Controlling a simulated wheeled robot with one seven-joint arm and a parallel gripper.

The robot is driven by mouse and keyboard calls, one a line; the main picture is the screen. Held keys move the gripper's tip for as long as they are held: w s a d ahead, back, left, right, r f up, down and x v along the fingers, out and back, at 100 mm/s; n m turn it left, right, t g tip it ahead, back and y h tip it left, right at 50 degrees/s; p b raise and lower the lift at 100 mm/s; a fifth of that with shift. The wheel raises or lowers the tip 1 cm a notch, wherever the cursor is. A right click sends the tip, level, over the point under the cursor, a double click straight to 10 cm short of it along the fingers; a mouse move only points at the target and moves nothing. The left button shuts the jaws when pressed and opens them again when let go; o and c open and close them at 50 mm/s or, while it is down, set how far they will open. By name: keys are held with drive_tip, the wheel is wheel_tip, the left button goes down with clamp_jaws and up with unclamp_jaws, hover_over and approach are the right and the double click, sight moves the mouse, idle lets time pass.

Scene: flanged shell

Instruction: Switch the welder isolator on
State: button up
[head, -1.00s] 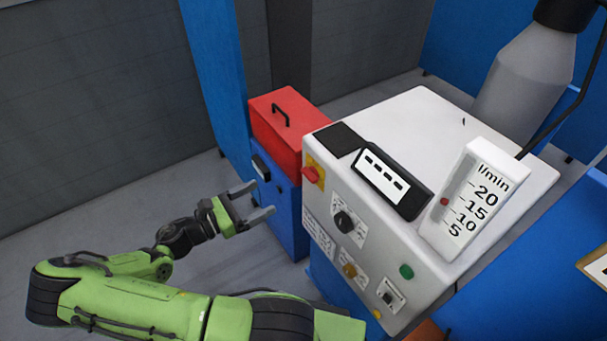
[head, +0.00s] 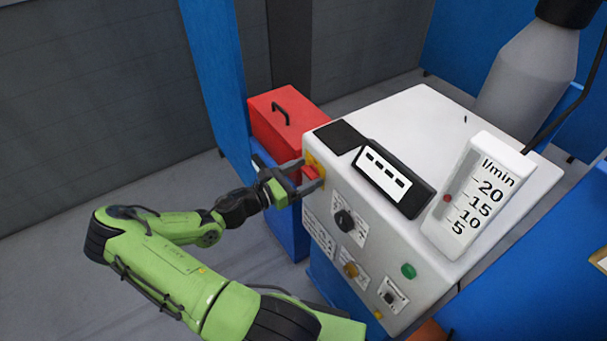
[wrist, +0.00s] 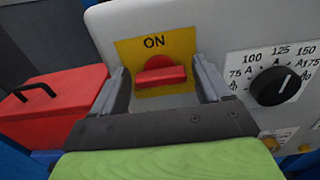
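The welder (head: 470,120) is a pale grey box with a sloping front panel. Its isolator is a red handle (wrist: 161,77) on a yellow plate (wrist: 184,42) marked ON, and the handle lies about level in the wrist view. In the head view the red handle (head: 310,172) shows between my fingers. My gripper (head: 313,173) is open, with one finger on each side of the handle.
A black dial (wrist: 280,86) with an ampere scale sits right of the isolator. A red toolbox (head: 285,120) with a black handle stands on a blue cabinet (head: 290,232) to the left. A flow gauge (head: 475,195) and a dark display (head: 390,183) are on the welder's top.

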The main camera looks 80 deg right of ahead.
drive_tip(key=c, duration=0.8)
drive_tip(key=shift+m, duration=0.5)
drive_tip(key=m, duration=0.3)
drive_tip(key=shift+m, duration=0.4)
drive_tip(key=m, duration=0.2)
drive_tip(key=m+b, duration=0.1)
drive_tip(key=m, duration=0.1)
drive_tip(key=shift+s+a+f+m, duration=0.1)
drive_tip(key=shift+s+f+m, duration=0.05)
drive_tip(key=shift+m, duration=0.15)
drive_tip(key=shift+a+f+m+b, duration=0.1)
drive_tip(key=shift+m+b, duration=1.25)
drive_tip(key=shift+m, duration=0.75)
drive_tip(key=shift+f+m+b, duration=0.1)
drive_tip(key=shift+m+b, duration=1.25)
drive_tip(key=shift+m, duration=0.75)
